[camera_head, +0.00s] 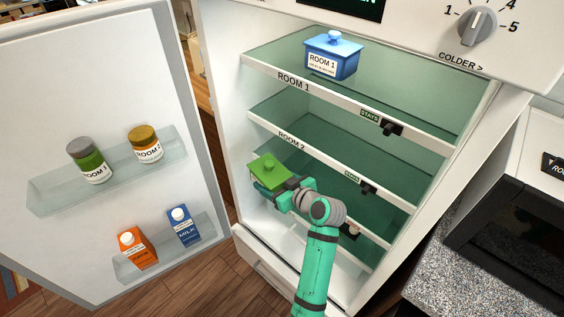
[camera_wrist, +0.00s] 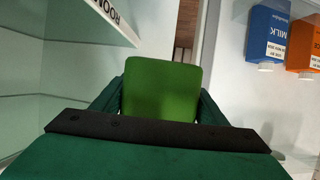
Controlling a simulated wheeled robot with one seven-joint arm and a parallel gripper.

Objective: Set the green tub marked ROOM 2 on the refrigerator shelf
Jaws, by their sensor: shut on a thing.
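The green tub (camera_head: 266,170) is in my gripper (camera_head: 288,190), in front of the left part of the refrigerator opening. The tub is below the front edge of the shelf labelled ROOM 2 (camera_head: 318,152) in the head view. In the wrist view the green tub (camera_wrist: 161,90) fills the space between my two fingers (camera_wrist: 160,105). The tub's own label is mostly hidden in the head view. A blue tub (camera_head: 333,56) labelled ROOM 1 stands on the top shelf, labelled ROOM 1 (camera_head: 285,80).
The open refrigerator door (camera_head: 110,120) on the left holds two jars (camera_head: 88,162) and two cartons (camera_head: 184,227) on its racks. Black clips (camera_head: 391,128) sit on the shelf fronts. The ROOM 2 shelf shows clear glass. A granite counter (camera_head: 440,285) is at the right.

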